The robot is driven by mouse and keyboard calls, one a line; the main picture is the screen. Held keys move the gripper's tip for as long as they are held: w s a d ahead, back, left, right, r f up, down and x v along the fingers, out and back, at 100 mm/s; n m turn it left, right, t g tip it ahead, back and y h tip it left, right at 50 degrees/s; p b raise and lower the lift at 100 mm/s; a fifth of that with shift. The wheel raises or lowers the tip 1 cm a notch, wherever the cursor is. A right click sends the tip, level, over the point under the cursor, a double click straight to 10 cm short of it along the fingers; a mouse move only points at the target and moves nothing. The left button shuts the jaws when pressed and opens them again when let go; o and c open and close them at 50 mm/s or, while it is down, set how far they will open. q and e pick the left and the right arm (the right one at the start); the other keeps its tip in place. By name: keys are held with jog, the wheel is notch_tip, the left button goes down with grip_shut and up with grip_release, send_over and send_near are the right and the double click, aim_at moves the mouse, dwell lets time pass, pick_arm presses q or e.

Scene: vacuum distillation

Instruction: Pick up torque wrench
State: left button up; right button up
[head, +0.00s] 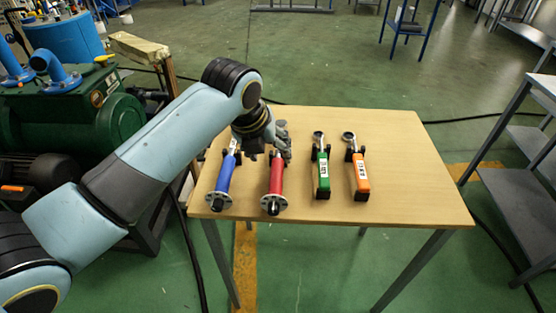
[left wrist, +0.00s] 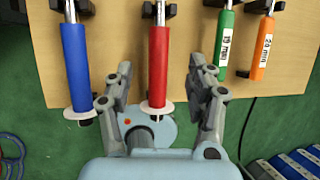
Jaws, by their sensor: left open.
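Two torque-wrench-like tools with round end discs lie in black holders on the wooden table (head: 420,200). One has a blue handle (head: 225,174), the other a red handle (head: 276,178). In the left wrist view, the red handle (left wrist: 158,60) runs between the fingers of my left gripper (left wrist: 160,75), and the blue handle (left wrist: 75,65) lies left of them. My left gripper (head: 280,140) is open over the far end of the red tool, hiding its head. Whether a finger touches the handle cannot be told. My right gripper is not in view.
A green-handled wrench (head: 323,172) and an orange-handled wrench (head: 360,175) lie in holders to the right. The table's right side is bare. A green machine (head: 70,115) stands at the left, and a grey shelf (head: 520,160) at the right.

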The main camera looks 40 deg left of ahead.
aim_at(276, 165)
pick_arm(q)
jog(key=b+x, duration=0.1)
jog(key=x, duration=0.8)
jog(key=shift+w+f, duration=0.1)
jog(key=shift+f, duration=0.2)
grip_shut()
jog(key=shift+r, duration=0.1)
